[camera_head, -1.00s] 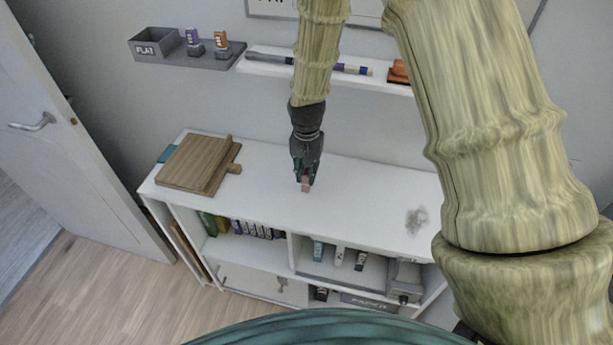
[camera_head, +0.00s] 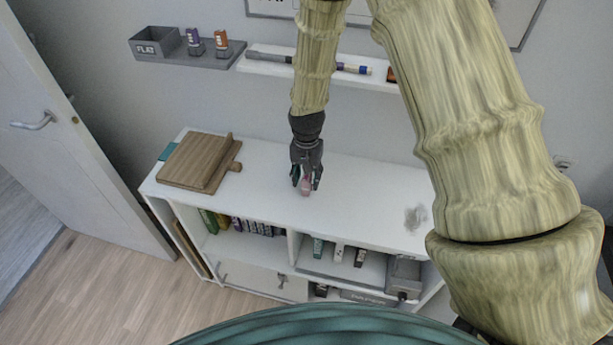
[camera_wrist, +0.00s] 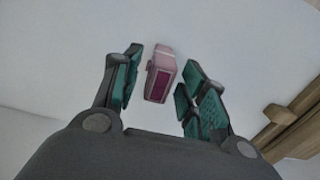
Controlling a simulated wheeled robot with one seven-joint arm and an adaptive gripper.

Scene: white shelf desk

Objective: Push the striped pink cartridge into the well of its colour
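The pink cartridge (camera_head: 305,188) is on the white desk top (camera_head: 370,190), below my gripper (camera_head: 306,182). In the wrist view the cartridge (camera_wrist: 161,78) is pale pink with a dark magenta panel, and lies between the teal fingertips. My gripper (camera_wrist: 160,88) is open, with a gap on each side of the cartridge. A grey holder (camera_head: 212,58) on the wall shelf carries a purple piece (camera_head: 194,42) and an orange piece (camera_head: 221,40). I cannot make out a pink well.
A wooden board (camera_head: 195,165) lies on the desk's left end. A grey box marked FLAT (camera_head: 153,46) stands on the wall shelf. Pens (camera_head: 350,68) lie on a white ledge. Books and small items fill the cubbies below. The desk right of my gripper is mostly clear.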

